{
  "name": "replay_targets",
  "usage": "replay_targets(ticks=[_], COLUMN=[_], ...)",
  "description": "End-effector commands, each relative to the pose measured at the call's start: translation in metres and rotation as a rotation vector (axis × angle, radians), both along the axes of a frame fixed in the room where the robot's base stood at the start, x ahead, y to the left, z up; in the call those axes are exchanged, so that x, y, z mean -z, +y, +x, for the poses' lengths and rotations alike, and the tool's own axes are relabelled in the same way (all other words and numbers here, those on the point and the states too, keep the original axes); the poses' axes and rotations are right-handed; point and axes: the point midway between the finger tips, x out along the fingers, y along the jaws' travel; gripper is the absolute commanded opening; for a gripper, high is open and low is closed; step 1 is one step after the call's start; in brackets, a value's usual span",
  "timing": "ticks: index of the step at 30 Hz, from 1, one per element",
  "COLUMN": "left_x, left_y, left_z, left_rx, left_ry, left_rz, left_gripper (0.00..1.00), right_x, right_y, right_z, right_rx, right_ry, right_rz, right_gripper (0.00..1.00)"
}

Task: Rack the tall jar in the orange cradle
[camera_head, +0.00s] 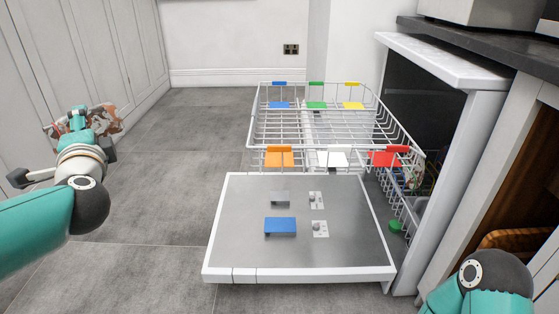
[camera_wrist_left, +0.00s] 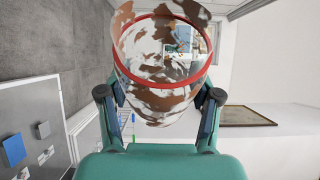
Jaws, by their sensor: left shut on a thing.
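The jar (camera_head: 107,117) is glassy with brown and white patches. In the left wrist view the jar (camera_wrist_left: 160,55) shows a red band round it. My left gripper (camera_head: 77,122) is shut on the jar and holds it over the floor, at the left and well apart from the rack. In the wrist view the left gripper's fingers (camera_wrist_left: 159,97) flank the jar. The orange cradle (camera_head: 279,156) is at the near left of the wire rack and looks empty. My right arm shows at the lower right; its gripper is out of view.
The wire rack (camera_head: 300,133) also bears blue, green, yellow, white and red markers. The open door (camera_head: 245,200) lies flat before it, with a blue block (camera_head: 280,226) on it. The white cabinet side (camera_head: 455,150) and counter bound the right. Floor between jar and rack is clear.

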Motion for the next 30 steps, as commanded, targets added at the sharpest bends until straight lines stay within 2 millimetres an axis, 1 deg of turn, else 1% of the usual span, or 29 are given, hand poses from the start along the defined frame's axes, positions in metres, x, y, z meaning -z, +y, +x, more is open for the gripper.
replay_targets(ticks=[5, 19, 21, 26, 30], left_x=[0.0009, 0.0011, 0.0004, 0.0003, 0.0011], left_y=[0.0003, -0.0007, -0.0002, -0.0002, -0.0008], left_z=[0.0, 0.0006, 0.0002, 0.0004, 0.0012], left_rx=[0.0, 0.002, 0.001, 0.0, 0.001], left_ry=[-0.082, -0.532, -0.581, -0.642, -0.766], left_rz=[-0.063, -0.413, -0.452, -0.5, -0.598], left_gripper=[0.18, 0.18, 0.18, 0.18, 0.18], right_x=[0.0001, 0.0001, 0.0001, 0.0001, 0.0001], right_y=[0.0001, 0.0001, 0.0001, 0.0001, 0.0], right_z=[-0.0002, -0.0001, -0.0001, -0.0001, -0.0001], right_rx=[0.0, 0.0, 0.0, 0.0, 0.0], right_ry=[0.0, 0.0, 0.0, 0.0, 0.0], right_rz=[0.0, 0.0, 0.0, 0.0, 0.0], right_gripper=[0.4, 0.4, 0.4, 0.4, 0.4])
